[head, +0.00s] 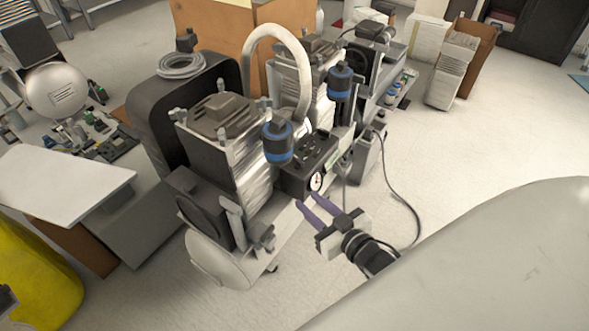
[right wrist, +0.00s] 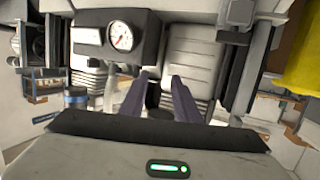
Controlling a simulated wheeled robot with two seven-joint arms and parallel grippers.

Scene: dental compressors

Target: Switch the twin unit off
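The twin unit (head: 225,155) is a compressor with two finned silver motor heads, blue-banded filters and a pale tank. Its dark control box (head: 308,165) carries a round white gauge (head: 316,182). In the right wrist view the control box (right wrist: 88,45) and the gauge (right wrist: 121,36) show at the upper left. I cannot make out the switch or its position. My right gripper (head: 306,199) has two purple fingers, apart and empty, just below and in front of the box. The fingers (right wrist: 161,76) also show in the right wrist view. My left gripper is not clearly visible.
A black cable (head: 403,200) hangs to the floor right of the unit. Another compressor (head: 372,60) stands behind. A white-topped table (head: 65,185) and a yellow object (head: 35,275) are at left. The floor (head: 465,140) at right is mostly clear.

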